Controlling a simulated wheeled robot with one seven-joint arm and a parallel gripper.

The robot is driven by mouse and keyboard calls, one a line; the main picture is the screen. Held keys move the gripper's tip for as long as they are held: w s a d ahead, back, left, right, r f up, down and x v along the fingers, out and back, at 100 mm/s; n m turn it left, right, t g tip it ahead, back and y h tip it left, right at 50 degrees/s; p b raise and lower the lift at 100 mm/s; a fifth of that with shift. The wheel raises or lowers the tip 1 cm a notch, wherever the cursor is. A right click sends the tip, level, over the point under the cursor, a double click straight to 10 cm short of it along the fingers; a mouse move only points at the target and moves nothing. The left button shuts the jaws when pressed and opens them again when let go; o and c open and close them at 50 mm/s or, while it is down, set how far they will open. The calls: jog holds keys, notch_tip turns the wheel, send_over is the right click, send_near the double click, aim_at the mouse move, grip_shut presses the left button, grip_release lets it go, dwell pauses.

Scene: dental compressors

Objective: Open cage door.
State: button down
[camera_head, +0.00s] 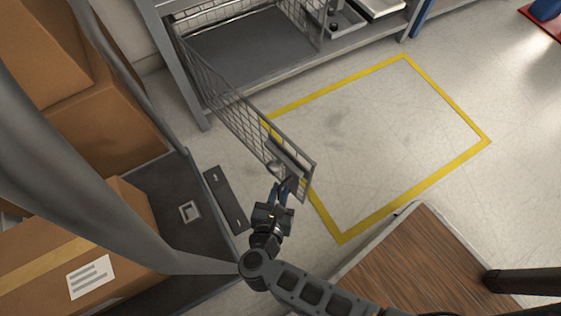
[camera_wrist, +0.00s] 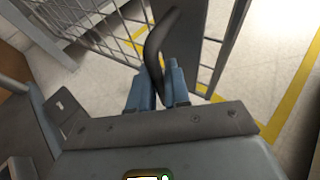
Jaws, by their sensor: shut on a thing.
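The cage door (camera_head: 236,112) is a grey mesh panel that stands swung out from the left side of the cage (camera_head: 245,45). The cage front is open, and its dark floor shows. My gripper (camera_head: 284,184) is at the door's free end, by the handle (camera_head: 275,168). In the wrist view, the blue fingers of my gripper (camera_wrist: 161,85) are shut on the dark curved handle (camera_wrist: 158,40). The door's mesh and frame (camera_wrist: 222,45) show behind the fingers. The fingertips' exact contact is partly hidden by the handle.
Cardboard boxes (camera_head: 90,130) on a dark cart (camera_head: 188,188) stand left of the door. A wood-topped surface (camera_head: 420,265) is at the lower right. The floor inside the yellow outline (camera_head: 403,58) is clear.

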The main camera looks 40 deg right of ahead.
jog(key=shift+w, duration=0.15)
jog(key=c, duration=1.2)
grip_release()
jog(key=shift+o, duration=0.2)
jog(key=p+v, duration=0.1)
jog(key=v, duration=0.6)
jog(key=shift+s+a+r, duration=0.2)
jog(key=shift+s+a, duration=0.05)
